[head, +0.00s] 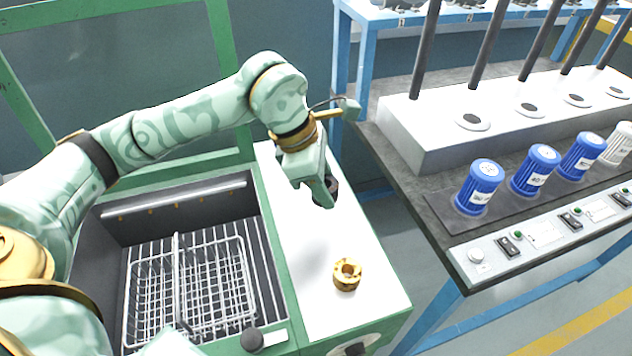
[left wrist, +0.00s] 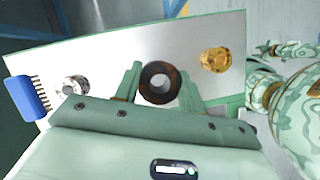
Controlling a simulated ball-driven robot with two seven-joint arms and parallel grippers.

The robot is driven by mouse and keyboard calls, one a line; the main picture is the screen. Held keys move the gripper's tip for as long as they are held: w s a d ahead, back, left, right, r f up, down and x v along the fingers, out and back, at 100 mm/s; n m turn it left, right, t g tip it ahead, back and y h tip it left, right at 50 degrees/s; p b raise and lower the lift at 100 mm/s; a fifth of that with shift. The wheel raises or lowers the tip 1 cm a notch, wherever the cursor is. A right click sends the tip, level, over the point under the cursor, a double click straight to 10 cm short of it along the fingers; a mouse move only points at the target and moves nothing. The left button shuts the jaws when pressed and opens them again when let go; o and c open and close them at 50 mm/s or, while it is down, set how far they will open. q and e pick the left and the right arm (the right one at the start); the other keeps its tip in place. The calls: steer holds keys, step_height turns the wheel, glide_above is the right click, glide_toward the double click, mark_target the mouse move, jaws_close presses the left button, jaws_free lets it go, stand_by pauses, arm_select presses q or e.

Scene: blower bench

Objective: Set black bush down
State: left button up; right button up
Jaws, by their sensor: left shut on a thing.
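The black bush (head: 331,187) is a short dark ring with a brownish rim. In the head view my left gripper (head: 322,192) points down over the white worktop (head: 325,236) and is shut on it, hiding part of it. In the left wrist view the bush (left wrist: 160,83) sits between the two green fingers of my left gripper (left wrist: 159,88), its hole facing the camera. I cannot tell whether the bush touches the worktop or hangs just above it. My right gripper is not recognisable in either view.
A brass bush (head: 347,274) stands nearer on the worktop. The left wrist view shows a silvery bush (left wrist: 75,85) and a blue brush (left wrist: 27,96) on the other side. A basin with a wire basket (head: 190,287) lies left. A bench with blue canisters (head: 479,187) stands right.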

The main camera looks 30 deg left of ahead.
arm_select(q)
steer(key=s+d+r+p, duration=0.2)
steer(key=s+d+r, duration=0.2)
steer(key=s+d, duration=0.2)
steer(key=shift+s+d+r, duration=0.2)
steer(key=shift+d+r, duration=0.05)
steer(key=shift+d, duration=0.25)
